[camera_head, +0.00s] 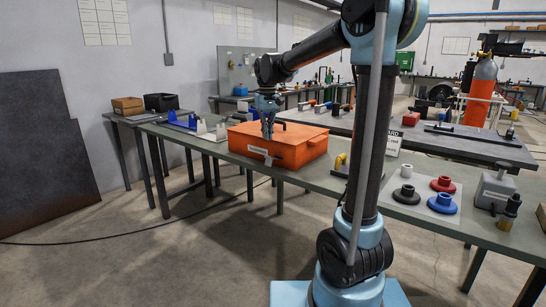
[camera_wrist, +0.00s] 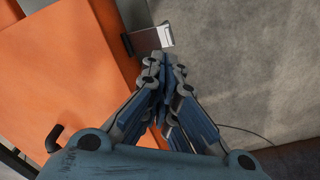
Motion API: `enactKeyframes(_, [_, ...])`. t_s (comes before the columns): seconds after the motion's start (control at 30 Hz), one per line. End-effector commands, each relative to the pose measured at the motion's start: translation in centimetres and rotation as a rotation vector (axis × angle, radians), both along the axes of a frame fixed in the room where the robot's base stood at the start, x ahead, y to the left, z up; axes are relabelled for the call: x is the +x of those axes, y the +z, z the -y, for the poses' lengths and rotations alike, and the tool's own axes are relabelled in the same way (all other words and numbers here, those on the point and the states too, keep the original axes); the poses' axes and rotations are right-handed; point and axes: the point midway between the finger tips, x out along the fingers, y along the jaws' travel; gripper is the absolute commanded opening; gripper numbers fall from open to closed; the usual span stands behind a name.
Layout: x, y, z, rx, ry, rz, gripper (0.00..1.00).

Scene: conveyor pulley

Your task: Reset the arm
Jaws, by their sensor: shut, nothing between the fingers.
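My arm stands upright in the middle of the head view and reaches left over the table. My gripper (camera_head: 268,136) points down in front of the orange box (camera_head: 300,149) on the green table (camera_head: 225,149). In the wrist view my gripper (camera_wrist: 165,62) has its blue and grey fingers drawn together, with nothing between them. I cannot tell whether the fingers touch the box.
Several coloured flanged pulleys (camera_head: 441,203) sit on a light mat to the right. A grey device (camera_head: 493,188) stands at the table's right end. A blue and white fixture (camera_head: 196,126) lies left of the box. The floor in front is clear except for a cable.

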Motion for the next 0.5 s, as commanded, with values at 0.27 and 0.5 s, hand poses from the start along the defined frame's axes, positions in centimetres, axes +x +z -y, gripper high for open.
enactKeyframes(0.27, [-0.02,1.10,0.01,0.000,0.000,0.000,0.00])
enactKeyframes(0.5, [-0.03,1.11,0.02,0.000,0.000,0.000,0.00])
